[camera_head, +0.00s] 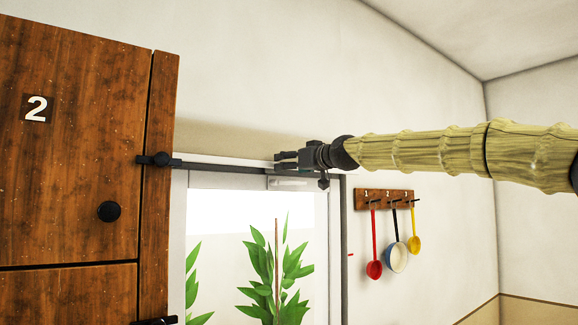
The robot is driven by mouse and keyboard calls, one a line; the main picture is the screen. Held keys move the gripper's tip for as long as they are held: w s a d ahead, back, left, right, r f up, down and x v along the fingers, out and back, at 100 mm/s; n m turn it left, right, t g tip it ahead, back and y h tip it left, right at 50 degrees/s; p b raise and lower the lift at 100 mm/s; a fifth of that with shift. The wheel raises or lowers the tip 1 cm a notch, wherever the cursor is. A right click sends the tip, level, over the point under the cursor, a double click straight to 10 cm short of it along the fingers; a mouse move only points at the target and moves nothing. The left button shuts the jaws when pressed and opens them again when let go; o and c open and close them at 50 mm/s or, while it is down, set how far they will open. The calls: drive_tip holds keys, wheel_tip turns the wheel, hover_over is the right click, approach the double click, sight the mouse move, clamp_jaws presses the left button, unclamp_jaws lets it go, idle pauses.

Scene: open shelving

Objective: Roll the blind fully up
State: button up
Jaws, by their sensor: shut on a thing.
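My gripper (281,161) is at the top right of the window (250,250), close to the wall. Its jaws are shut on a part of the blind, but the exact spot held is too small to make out. A thin dark bar (225,167) runs across the top of the window from the cabinet's side to below my gripper and looks like the blind's bar. A small pale handle-like piece (290,183) is just below my fingers. No blind cloth can be told apart over the glass; plants show through it.
A wooden cabinet (75,150) marked 2, with a round black knob (110,211), stands on the left. A wooden hook rack (384,198) with red, blue-white and yellow ladles hangs right of the window, below my arm. The wall above is clear.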

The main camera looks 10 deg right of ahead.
drive_tip(key=shift+d+r, duration=0.1)
drive_tip(key=shift+r, duration=0.15)
drive_tip(key=o, duration=1.2)
drive_tip(key=shift+o, duration=1.3)
drive_tip(key=shift+w+f, duration=0.2)
drive_tip(key=shift+w, duration=0.1)
drive_tip(key=shift+s, duration=0.25)
drive_tip(key=v, duration=1.1)
drive_tip(key=shift+s+d, duration=0.2)
drive_tip(key=shift+s, duration=0.1)
